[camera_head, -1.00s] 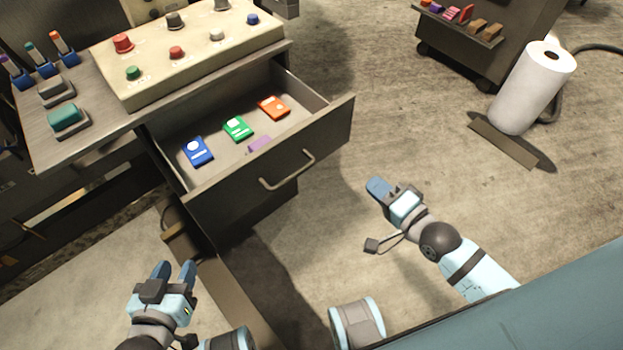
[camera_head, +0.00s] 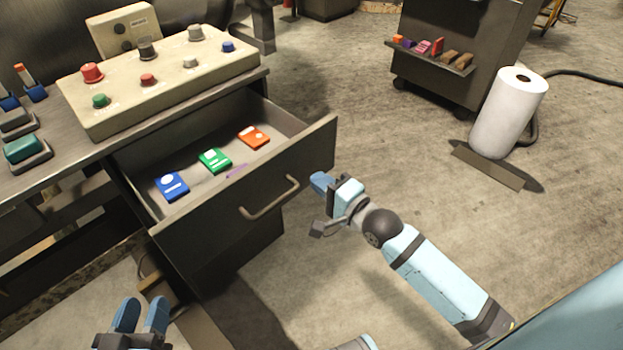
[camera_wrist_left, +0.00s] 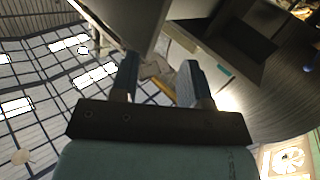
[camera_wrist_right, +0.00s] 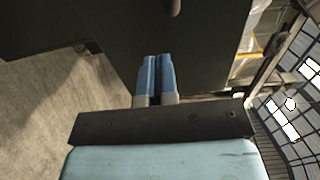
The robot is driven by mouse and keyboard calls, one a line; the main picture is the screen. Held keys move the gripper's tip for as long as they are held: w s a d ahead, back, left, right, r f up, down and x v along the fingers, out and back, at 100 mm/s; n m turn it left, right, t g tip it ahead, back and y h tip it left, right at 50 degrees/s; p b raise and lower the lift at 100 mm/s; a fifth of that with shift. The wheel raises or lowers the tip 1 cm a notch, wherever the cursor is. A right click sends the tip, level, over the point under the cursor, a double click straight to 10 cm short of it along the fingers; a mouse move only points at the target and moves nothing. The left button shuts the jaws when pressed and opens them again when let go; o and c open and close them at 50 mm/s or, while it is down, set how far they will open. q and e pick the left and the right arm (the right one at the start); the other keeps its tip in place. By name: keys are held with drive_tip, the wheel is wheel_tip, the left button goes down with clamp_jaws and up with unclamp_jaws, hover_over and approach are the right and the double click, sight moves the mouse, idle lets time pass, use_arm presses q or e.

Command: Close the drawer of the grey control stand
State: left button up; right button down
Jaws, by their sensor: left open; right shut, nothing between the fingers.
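The drawer (camera_head: 300,158) of the grey control stand (camera_head: 60,165) is pulled well out, with its bar handle (camera_head: 270,198) on the front panel. My left gripper (camera_head: 140,315) is open and empty, low at the left, below the drawer.
A cream button box (camera_head: 165,85) sits on the stand's top. A dark cart (camera_head: 450,70) with small items on a ledge stands at the back right, beside a white roll (camera_head: 508,112). The floor (camera_head: 400,170) right of the drawer is clear.

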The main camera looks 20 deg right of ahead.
drive_tip(key=shift+x, duration=1.05)
drive_tip(key=shift+w+a, duration=0.15)
drive_tip(key=shift+w, duration=0.15)
use_arm(q)
drive_tip(key=shift+d+r+t+h, duration=0.15)
drive_tip(key=shift+r+t+h, duration=0.05)
drive_tip(key=shift+r, duration=0.3)
drive_tip(key=shift+d+r+t+h, duration=0.15)
drive_tip(key=shift+r+t+h, duration=0.05)
drive_tip(key=shift+r, duration=0.3)
